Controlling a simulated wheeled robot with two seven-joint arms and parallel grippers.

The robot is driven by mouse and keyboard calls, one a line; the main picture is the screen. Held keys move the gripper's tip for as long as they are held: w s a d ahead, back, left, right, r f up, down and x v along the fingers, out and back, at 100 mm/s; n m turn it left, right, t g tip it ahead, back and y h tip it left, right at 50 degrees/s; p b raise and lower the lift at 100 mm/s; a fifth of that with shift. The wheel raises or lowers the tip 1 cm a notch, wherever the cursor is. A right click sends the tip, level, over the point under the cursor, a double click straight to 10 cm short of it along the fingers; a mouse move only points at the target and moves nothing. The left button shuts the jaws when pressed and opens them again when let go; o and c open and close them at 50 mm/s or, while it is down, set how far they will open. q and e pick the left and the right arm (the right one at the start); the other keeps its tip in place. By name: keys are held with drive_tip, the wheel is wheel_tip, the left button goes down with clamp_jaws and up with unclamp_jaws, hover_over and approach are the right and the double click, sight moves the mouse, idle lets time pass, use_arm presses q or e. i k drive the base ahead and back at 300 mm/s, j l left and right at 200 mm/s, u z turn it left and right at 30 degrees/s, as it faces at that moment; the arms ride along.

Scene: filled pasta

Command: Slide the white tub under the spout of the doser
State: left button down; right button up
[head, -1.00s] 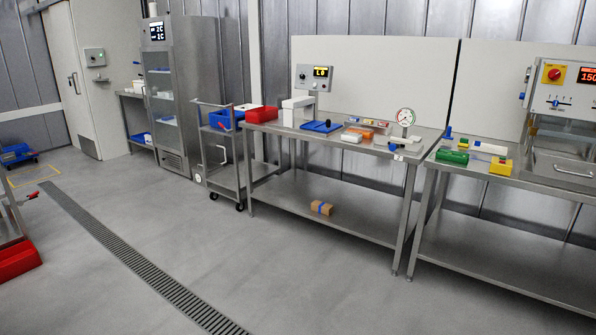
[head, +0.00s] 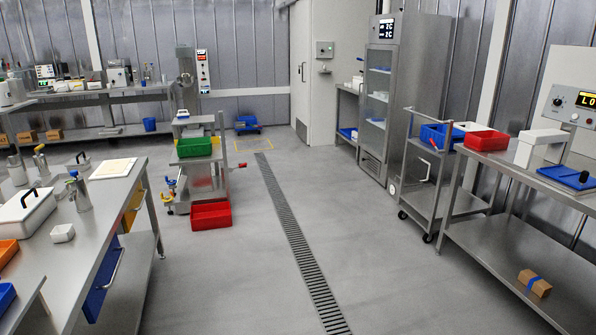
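A small white open tub (head: 62,233) stands on the steel table (head: 105,205) at the left of the head view. I cannot tell for sure which machine is the doser. A tall steel machine (head: 186,85) with a lit panel stands at the back, behind a cart. A white arch-shaped device (head: 540,140) stands on the right bench beside a lit control box. No tub shows clearly under either of them. Neither of my grippers is in view.
A white lidded box (head: 25,215) and metal jugs (head: 79,192) share the left table. A cart with a green crate (head: 194,147) stands beyond it, a red crate (head: 211,215) on the floor. A steel trolley (head: 428,185) stands right. The middle floor is open along the drain (head: 290,225).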

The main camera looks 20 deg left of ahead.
sight(63, 234)
drive_tip(key=i+j+u, duration=0.2)
drive_tip(key=i+u, duration=0.65)
drive_tip(key=i+l+u, duration=0.1)
drive_tip(key=i+u, duration=0.6)
drive_tip(key=i, duration=0.2)
drive_tip(key=i+l+u, duration=0.15)
drive_tip(key=i+u, duration=0.15)
drive_tip(key=i, duration=0.15)
